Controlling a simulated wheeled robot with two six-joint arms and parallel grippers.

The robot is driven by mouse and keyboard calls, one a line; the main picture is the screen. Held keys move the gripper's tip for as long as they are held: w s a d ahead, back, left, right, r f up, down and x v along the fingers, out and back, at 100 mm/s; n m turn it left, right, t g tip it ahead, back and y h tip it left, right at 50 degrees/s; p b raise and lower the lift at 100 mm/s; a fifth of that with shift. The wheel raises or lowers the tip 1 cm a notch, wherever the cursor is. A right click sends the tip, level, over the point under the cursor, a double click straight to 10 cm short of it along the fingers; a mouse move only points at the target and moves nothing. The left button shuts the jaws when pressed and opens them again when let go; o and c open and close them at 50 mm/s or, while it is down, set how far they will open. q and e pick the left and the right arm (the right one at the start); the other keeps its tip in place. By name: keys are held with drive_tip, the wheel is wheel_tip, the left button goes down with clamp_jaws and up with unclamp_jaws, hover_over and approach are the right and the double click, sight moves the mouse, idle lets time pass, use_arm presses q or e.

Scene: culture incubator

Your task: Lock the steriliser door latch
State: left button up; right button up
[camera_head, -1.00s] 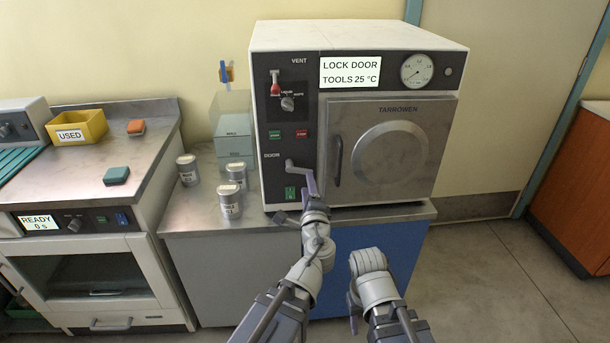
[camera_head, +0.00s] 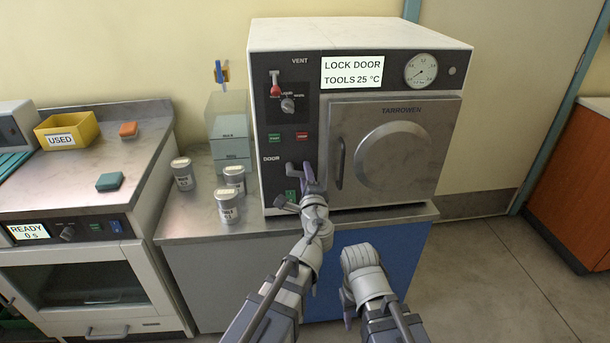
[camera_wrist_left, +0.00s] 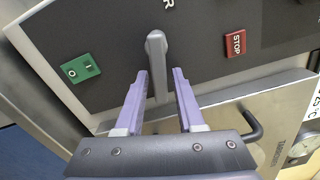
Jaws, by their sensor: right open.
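The steriliser (camera_head: 393,145) stands on the bench with its grey door shut; its display reads LOCK DOOR. The door latch (camera_head: 291,168) is a grey lever on the dark panel beside the word DOOR, sticking out to the right. My left gripper (camera_head: 308,176) is at the lever and hides its free end in the head view. In the left wrist view the two purple fingers (camera_wrist_left: 159,76) are apart, with the lever (camera_wrist_left: 157,52) reaching between them and a gap visible on each side. My right gripper (camera_head: 347,312) hangs low in front of the bench, away from the latch, partly hidden by its arm.
The door handle (camera_head: 339,162) is just right of my left gripper. Green and red buttons (camera_head: 302,136) sit above the latch, and a green switch (camera_head: 292,196) below. Several metal cans (camera_head: 228,206) stand to the left on the bench. The floor at right is clear.

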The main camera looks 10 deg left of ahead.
use_arm(q)
clamp_jaws()
drive_tip(key=shift+r+n+p, duration=0.3)
drive_tip(key=shift+r+n, duration=0.05)
drive_tip(key=shift+n, duration=0.15)
drive_tip(key=shift+r+n, duration=0.2)
drive_tip(key=shift+n, duration=0.8)
drive_tip(key=shift+o, duration=1.3)
unclamp_jaws()
drive_tip(key=shift+s, duration=0.1)
